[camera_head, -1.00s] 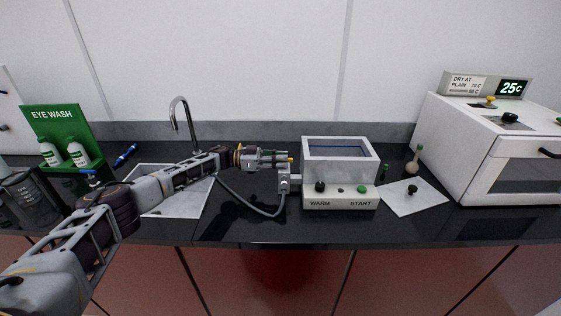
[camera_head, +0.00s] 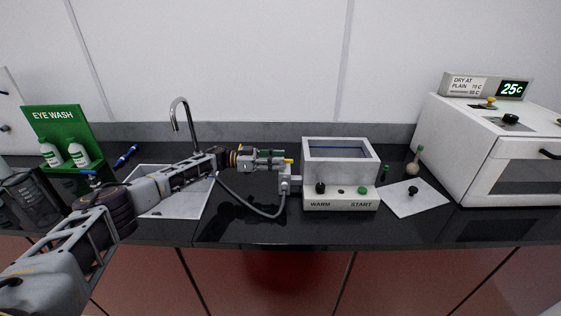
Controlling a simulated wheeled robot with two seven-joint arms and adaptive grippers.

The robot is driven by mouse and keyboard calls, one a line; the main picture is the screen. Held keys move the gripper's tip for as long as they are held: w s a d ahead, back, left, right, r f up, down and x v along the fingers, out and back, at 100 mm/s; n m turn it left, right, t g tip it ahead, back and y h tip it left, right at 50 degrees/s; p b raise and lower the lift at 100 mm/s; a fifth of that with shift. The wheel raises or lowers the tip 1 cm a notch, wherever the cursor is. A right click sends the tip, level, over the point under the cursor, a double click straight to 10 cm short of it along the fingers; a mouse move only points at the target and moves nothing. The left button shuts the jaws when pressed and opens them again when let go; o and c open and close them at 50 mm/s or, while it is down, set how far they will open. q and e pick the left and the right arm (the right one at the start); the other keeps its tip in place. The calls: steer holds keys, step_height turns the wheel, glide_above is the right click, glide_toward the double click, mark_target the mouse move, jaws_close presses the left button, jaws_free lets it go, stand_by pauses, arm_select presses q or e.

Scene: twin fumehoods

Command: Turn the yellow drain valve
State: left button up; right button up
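The yellow drain valve (camera_head: 289,161) is a small yellow handle on the grey fitting (camera_head: 287,181) at the left side of the white water bath (camera_head: 340,200). My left gripper (camera_head: 282,157) comes in from the left, level with the valve, with its fingertips right at the handle. The fingers are small and overlap in this view, so I cannot tell whether they are open or shut, or whether they touch the valve. My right gripper is not in view.
A grey hose (camera_head: 250,207) curves from the fitting towards the sink (camera_head: 175,205) under a tall faucet (camera_head: 178,112). A white oven (camera_head: 490,150) stands on the right. A green eye wash stand (camera_head: 58,125) is at left. The counter front is clear.

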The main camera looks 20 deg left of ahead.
arm_select(q)
steer(key=v, duration=1)
steer(key=shift+a, duration=0.25)
steer(key=shift+r, duration=0.1)
